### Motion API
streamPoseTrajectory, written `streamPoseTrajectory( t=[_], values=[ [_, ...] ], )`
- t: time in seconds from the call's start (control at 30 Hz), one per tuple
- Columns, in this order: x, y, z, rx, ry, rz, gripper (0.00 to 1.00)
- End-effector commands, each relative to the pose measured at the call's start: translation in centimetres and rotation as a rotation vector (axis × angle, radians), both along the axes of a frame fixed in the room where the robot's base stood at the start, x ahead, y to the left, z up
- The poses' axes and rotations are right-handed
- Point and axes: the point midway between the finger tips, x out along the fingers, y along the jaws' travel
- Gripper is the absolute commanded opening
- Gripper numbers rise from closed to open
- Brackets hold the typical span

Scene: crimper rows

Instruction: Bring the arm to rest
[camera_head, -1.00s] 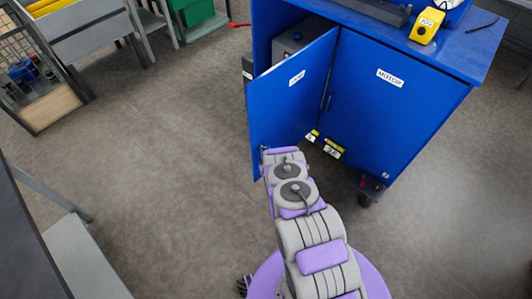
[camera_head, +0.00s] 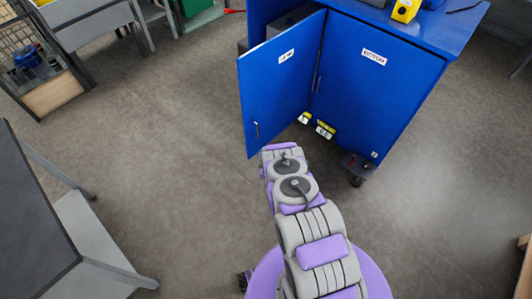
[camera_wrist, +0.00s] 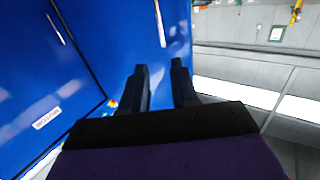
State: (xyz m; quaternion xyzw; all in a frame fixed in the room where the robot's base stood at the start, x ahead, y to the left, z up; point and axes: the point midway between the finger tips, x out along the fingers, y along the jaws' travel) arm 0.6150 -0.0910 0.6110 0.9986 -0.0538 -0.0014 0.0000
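My arm reaches forward from my base in the head view, toward the open left door (camera_head: 280,85) of a blue cabinet (camera_head: 375,90). My gripper is hidden at the arm's far end there. In the wrist view my gripper (camera_wrist: 160,78) shows two dark fingers standing apart, with nothing between them. The blue cabinet (camera_wrist: 40,75) fills the left of that view, with a door edge close behind the fingers. I cannot tell whether the fingers touch the door.
A yellow box (camera_head: 406,10) sits on the cabinet top. A dark-topped table (camera_head: 30,215) stands at the left, and a wire-sided crate (camera_head: 40,65) at the upper left. The floor (camera_head: 170,150) between them is clear.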

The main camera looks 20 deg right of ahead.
Motion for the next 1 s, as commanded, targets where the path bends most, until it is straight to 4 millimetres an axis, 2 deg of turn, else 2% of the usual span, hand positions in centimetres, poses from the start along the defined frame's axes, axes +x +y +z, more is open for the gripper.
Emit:
streamPoseTrajectory(
  t=[0.7, 0.87, 1.0],
  values=[
    [0.0, 0.1, 0.2, 0.001, 0.001, 0.0, 0.29],
    [1.9, 0.4, 1.4, 0.013, 0.042, 0.001, 0.29],
    [4.9, 0.9, 3.7, 0.031, 0.121, 0.004, 0.29]
  ],
)
